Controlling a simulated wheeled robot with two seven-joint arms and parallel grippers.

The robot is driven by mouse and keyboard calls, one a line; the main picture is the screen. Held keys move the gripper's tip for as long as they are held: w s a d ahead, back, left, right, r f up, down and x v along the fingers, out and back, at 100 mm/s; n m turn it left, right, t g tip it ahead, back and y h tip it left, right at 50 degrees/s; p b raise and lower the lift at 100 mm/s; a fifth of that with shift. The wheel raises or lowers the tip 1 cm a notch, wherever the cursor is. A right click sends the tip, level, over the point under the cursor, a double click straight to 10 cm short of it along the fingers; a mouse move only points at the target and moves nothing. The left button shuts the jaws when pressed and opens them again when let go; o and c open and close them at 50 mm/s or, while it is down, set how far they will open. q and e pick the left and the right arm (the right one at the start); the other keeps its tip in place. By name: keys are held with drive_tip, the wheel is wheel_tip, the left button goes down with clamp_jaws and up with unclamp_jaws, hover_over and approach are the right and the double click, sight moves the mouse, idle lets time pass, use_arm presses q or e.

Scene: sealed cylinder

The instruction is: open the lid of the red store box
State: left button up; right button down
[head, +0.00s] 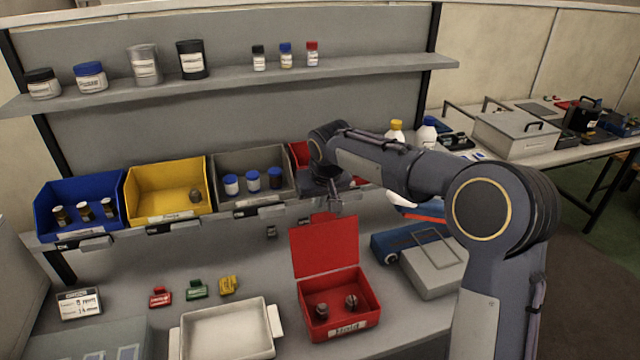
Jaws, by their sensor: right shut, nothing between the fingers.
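The red store box (342,329) stands on the bench at the lower middle of the head view. Its red lid (324,246) stands raised at the back edge, roughly upright, so the inside shows. Two small dark round pieces lie in the box. My right gripper (337,208) is above and just behind the lid's top edge, shut and empty; I cannot tell if it touches the lid. My right arm comes in from the right and hides part of the bins behind. My left gripper is not in view.
A white tray (226,335) stands left of the box, and a grey-and-blue case (431,266) stands to its right. Blue, yellow and grey bins (166,190) line the back, under a shelf (240,78) with jars and bottles. Small coloured tags lie at the left.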

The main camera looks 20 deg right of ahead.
sight(325, 218)
drive_tip(key=s, duration=0.1)
drive_tip(key=s+r, duration=0.1)
drive_tip(key=s, duration=0.1)
drive_tip(key=shift+s+r, duration=0.2)
drive_tip(key=shift+r, duration=0.05)
drive_tip(key=b, duration=0.1)
drive_tip(key=s+t+b, duration=0.1)
drive_tip(key=b, duration=0.1)
drive_tip(key=shift+s+f, duration=0.15)
drive_tip(key=shift+s, duration=0.1)
drive_tip(key=shift+s+d+r+t+b, duration=0.1)
drive_tip(key=shift+s+r+t+b, duration=0.1)
drive_tip(key=shift+s+b, duration=0.3)
drive_tip(key=shift+s+r+t+b, duration=0.1)
drive_tip(key=shift+s+r+b, duration=0.1)
drive_tip(key=shift+s+b, duration=0.25)
drive_tip(key=shift+s+r, duration=0.1)
drive_tip(key=shift+s, duration=0.2)
drive_tip(key=shift+r, duration=0.1)
